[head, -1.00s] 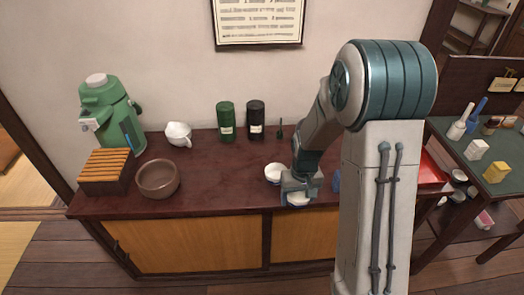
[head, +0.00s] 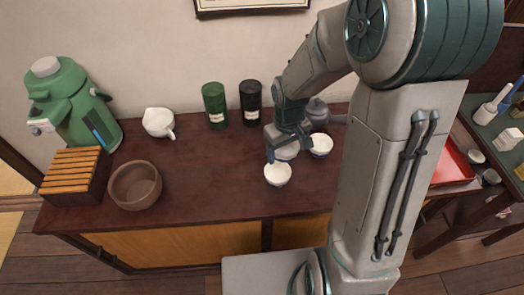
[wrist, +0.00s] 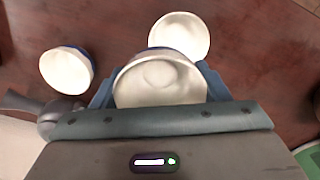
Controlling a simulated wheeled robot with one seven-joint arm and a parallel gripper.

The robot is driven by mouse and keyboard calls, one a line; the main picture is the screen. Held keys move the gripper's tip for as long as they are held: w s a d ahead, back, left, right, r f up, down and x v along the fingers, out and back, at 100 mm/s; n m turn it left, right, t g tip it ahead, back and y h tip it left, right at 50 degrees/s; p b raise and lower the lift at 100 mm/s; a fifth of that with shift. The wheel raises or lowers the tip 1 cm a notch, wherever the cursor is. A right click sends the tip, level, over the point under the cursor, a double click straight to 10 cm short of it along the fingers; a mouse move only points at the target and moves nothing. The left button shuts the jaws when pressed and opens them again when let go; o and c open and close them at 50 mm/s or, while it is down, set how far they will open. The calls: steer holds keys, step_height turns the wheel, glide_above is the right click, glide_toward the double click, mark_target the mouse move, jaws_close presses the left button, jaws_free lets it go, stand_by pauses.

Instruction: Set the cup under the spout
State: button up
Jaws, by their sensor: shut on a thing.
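A green dispenser (head: 88,112) stands at the far left of the counter; its spout (head: 42,128) points left. My gripper (head: 285,147) is shut on a white cup (head: 287,153) right of the counter's middle, well right of the dispenser. The held cup (wrist: 160,82) appears upright between the blue fingers in the wrist view, its mouth toward the camera. How high it is off the counter is unclear. A second white cup (head: 277,176) stands in front of it, and a third (head: 321,147) stands to its right, near a grey teapot (head: 318,112).
A slatted wooden box (head: 75,176) and a brown bowl (head: 135,187) stand in front of the dispenser. A white pitcher (head: 158,123), a green canister (head: 214,105) and a black canister (head: 250,103) line the back. The counter (head: 205,175) between bowl and cups is clear.

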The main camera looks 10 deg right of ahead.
glide_above(262, 160)
step_height(262, 160, down, 5)
steer(key=shift+s+d+r, duration=0.1)
steer(key=shift+r, duration=0.05)
steer(key=shift+f, duration=2.05)
steer(key=shift+f, duration=0.2)
steer(key=o, duration=1)
